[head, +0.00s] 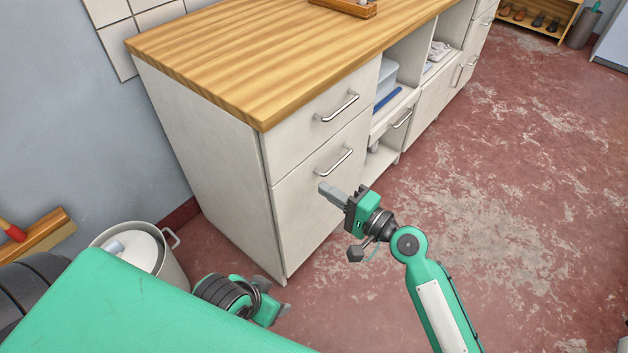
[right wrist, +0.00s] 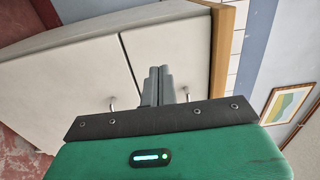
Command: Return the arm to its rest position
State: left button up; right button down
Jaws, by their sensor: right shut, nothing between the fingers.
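My right gripper (head: 326,190) is shut and empty. It hangs in front of the white drawer cabinet (head: 200,150), near its lower drawer front, with its fingers pointing left toward the cabinet. In the right wrist view its two grey fingers (right wrist: 158,84) lie side by side, with the cabinet front behind them. I cannot tell whether the fingertips touch the cabinet. My right arm reaches up from the bottom right. My left gripper (head: 280,310) shows partly low in the head view, beyond my green body; its jaws are too unclear to read.
The wooden countertop (head: 250,50) has a small wooden tray (head: 345,8) at the back. Metal handles (head: 335,160) stick out near my right gripper. The worn red floor (head: 520,180) on the right is clear.

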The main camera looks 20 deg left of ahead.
jog(key=shift+s+d, duration=0.25)
jog(key=shift+d, duration=0.45)
